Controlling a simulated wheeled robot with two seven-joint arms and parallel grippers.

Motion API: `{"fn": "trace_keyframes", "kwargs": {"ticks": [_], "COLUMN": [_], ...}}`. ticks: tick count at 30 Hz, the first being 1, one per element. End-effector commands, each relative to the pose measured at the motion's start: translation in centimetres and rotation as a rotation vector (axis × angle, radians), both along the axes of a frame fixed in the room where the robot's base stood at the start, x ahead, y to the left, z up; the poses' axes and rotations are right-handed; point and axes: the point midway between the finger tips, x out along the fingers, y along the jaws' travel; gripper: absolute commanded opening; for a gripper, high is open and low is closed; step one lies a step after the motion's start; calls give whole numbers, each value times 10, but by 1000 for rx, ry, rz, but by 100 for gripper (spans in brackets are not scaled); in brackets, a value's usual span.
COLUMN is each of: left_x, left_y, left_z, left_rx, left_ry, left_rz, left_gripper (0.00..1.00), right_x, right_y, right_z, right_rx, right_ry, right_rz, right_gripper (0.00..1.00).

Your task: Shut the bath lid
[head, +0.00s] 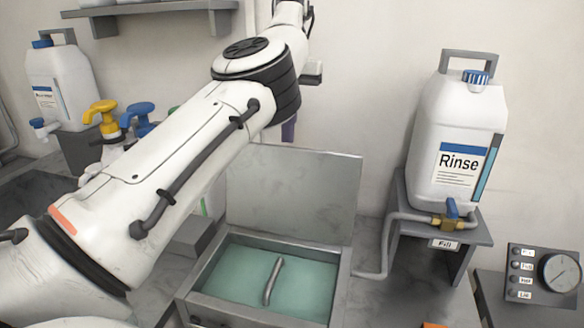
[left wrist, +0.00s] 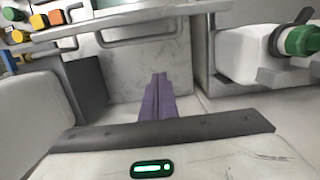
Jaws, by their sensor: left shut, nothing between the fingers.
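The bath (head: 340,300) is a grey metal box with greenish liquid in the lower middle of the head view. Its lid (head: 310,195) stands open, upright at the back edge. A bent grey rod (head: 272,280) shows over the liquid. My left arm crosses in front and hides most of its gripper. The purple fingers of my left gripper (head: 289,130) show below the arm, near the lid's top edge; I cannot tell whether they touch it. In the left wrist view the purple fingers (left wrist: 160,95) are together and empty. My right gripper is not in view.
A white Rinse canister (head: 460,140) stands on a grey stand right of the bath, with a tap and pipe. A gauge box (head: 543,275) is at far right. Pump bottles with yellow (head: 100,112) and blue tops stand at left. A wall shelf (head: 150,12) is above.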

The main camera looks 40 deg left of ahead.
Motion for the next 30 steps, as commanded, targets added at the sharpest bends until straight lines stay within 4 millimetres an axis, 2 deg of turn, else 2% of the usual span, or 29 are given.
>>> {"fn": "trace_keyframes", "kwargs": {"ticks": [8,15,18,24,30], "left_x": [-4,-10,-18,-33,-40], "left_y": [-4,-6,-12,-19,-22], "left_z": [-51,-101,-90,-82,-79], "left_rx": [-1,1,2,2,3], "left_ry": [6,6,-1,0,0], "left_rz": [0,0,0,-1,-2], "left_gripper": [0,0,0,0,0], "right_x": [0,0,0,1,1], "right_y": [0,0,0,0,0], "right_z": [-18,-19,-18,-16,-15], "right_rx": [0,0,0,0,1], "right_ry": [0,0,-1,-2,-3], "right_rz": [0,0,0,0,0], "right_gripper": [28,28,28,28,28]}}
